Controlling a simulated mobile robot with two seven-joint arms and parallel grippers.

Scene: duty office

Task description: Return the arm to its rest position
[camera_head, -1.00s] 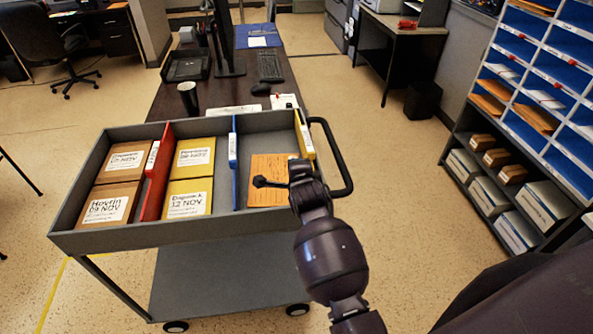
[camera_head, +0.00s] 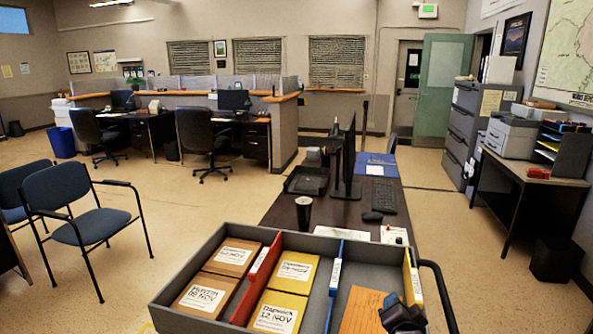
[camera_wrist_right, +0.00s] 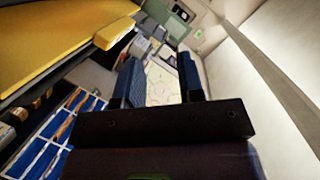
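My right gripper (camera_wrist_right: 160,82) shows in the right wrist view with its two fingers apart and nothing between them. In the head view a dark part of my right arm (camera_head: 402,314) shows at the bottom edge, over the right end of the grey cart tray (camera_head: 190,268). An orange envelope (camera_head: 362,309) lies in the right compartment, left of that part and partly cut off by the frame. My left gripper is not in view.
The tray holds several labelled parcels (camera_head: 236,257) between red (camera_head: 262,262), blue (camera_head: 335,278) and yellow (camera_head: 412,280) dividers. A desk with a monitor (camera_head: 347,165) and a black cup (camera_head: 304,211) stands behind it. Open floor lies left, with blue chairs (camera_head: 75,205).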

